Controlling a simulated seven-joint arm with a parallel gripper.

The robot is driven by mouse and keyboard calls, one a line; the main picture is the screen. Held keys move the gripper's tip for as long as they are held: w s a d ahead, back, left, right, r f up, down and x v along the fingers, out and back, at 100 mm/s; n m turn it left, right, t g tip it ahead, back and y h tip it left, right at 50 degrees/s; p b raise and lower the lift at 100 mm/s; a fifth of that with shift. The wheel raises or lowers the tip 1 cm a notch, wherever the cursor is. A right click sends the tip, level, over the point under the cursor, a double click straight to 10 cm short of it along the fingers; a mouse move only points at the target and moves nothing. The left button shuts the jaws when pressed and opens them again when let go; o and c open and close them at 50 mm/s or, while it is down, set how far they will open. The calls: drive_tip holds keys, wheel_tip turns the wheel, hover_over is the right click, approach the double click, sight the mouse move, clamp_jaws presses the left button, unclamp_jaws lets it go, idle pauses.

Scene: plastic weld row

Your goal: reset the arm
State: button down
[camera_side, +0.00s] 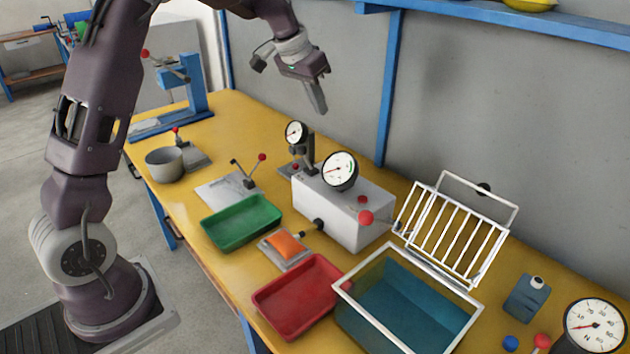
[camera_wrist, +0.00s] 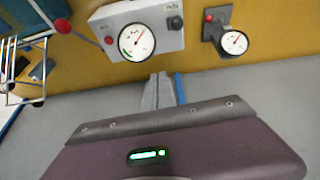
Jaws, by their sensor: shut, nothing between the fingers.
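My gripper (camera_side: 318,97) is shut and empty. In the side view it hangs in the air in front of the grey wall, above the back of the yellow table (camera_side: 225,122). It points downward and touches nothing. In the wrist view its shut fingers (camera_wrist: 158,92) show at the middle, with the grey box with a dial (camera_wrist: 165,22) and the dial stand (camera_wrist: 228,42) beyond them. The grey box also stands on the table in the side view (camera_side: 335,215).
A green tray (camera_side: 240,238), a red tray (camera_side: 272,303) and an orange item (camera_side: 285,245) on a plate lie in front of the box. A teal tank (camera_side: 375,335) with a raised white rack (camera_side: 470,240) stands right. A blue press (camera_side: 196,95) stands at the far left end.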

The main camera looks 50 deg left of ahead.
drive_tip(key=s+d+r, duration=0.4)
drive_tip(key=s+d, duration=0.1)
drive_tip(key=s, duration=0.2)
drive_tip(key=s+d+r, duration=0.4)
drive_tip(key=s, duration=0.2)
drive_tip(key=s+d+f, duration=0.2)
drive_tip(key=s+d, duration=0.1)
drive_tip(key=s, duration=0.8)
drive_tip(key=s+d+f, duration=0.2)
drive_tip(key=s+d, duration=0.1)
drive_tip(key=s, duration=0.9)
drive_tip(key=shift+f+t+y, duration=0.3)
drive_tip(key=shift+f+t, duration=0.05)
drive_tip(key=shift+t, duration=0.05)
